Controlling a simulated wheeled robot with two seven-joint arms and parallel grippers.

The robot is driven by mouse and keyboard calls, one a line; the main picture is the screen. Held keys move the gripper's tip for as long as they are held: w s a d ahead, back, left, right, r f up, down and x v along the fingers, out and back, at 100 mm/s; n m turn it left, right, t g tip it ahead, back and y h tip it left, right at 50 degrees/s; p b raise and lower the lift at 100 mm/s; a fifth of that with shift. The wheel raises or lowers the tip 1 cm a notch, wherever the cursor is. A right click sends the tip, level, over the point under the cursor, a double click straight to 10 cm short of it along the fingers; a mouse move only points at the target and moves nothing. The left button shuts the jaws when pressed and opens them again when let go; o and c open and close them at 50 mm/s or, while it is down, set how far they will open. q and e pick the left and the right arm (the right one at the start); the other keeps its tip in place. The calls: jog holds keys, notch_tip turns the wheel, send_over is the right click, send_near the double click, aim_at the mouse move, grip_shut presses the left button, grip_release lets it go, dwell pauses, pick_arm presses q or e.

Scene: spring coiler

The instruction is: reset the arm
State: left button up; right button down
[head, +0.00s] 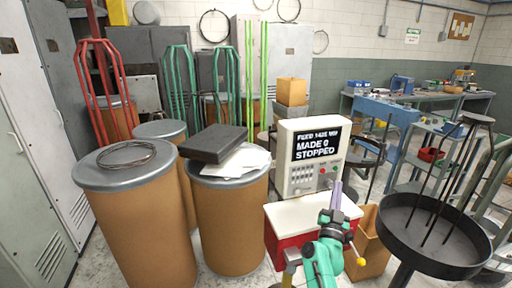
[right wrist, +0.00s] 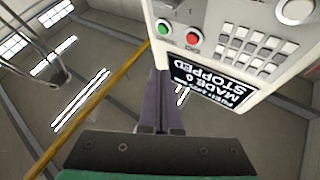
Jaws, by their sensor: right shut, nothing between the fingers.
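My right gripper (head: 337,186) points upward in front of the white control box (head: 290,150) of the coiler. Its two dark fingers are shut together with nothing between them, as the right wrist view also shows (right wrist: 159,75). The gripper overlaps the box's lower right part in the head view; I cannot tell how far apart they are. The display (head: 316,144) reads "MADE 0" and "STOPPED". In the right wrist view the box is upside down, with a green button (right wrist: 165,26) and a red button (right wrist: 192,38) clear of the fingers. My left gripper is not in view.
A red case with a white top (head: 284,240) is below the control box. A round black tray on a stand (head: 440,262) is at the right. Brown drums (head: 232,225) stand at the left, one carrying a dark flat box (head: 214,143). A workbench (head: 470,96) is behind.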

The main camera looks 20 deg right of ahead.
jog(key=s+a+f+n+g+y, duration=0.1)
jog(key=a+f+n+y, duration=0.45)
jog(key=a+y, duration=0.25)
jog(key=s+a+f+n+g+y, duration=0.1)
jog(key=a+f+n+g+y, duration=0.1)
jog(key=a+f+n+y, duration=0.5)
jog(key=s+a+f+g+y, duration=0.2)
jog(key=s+a+f+g, duration=0.25)
jog(key=s, duration=0.25)
jog(key=s+a+f+g+h, duration=0.1)
jog(key=s+f+g+h, duration=0.15)
jog(key=s+g, duration=0.9)
jog(key=s+f+t, duration=0.1)
jog(key=s+f, duration=0.3)
jog(key=f, duration=0.9)
jog(key=s+f+t, duration=0.2)
jog(key=s+f, duration=0.3)
jog(key=f, duration=0.8)
jog(key=s+d+f+g, duration=0.1)
jog(key=s+d+f, duration=0.2)
jog(key=s+f, duration=0.9)
jog(key=s, duration=0.3)
jog(key=shift+f, duration=0.15)
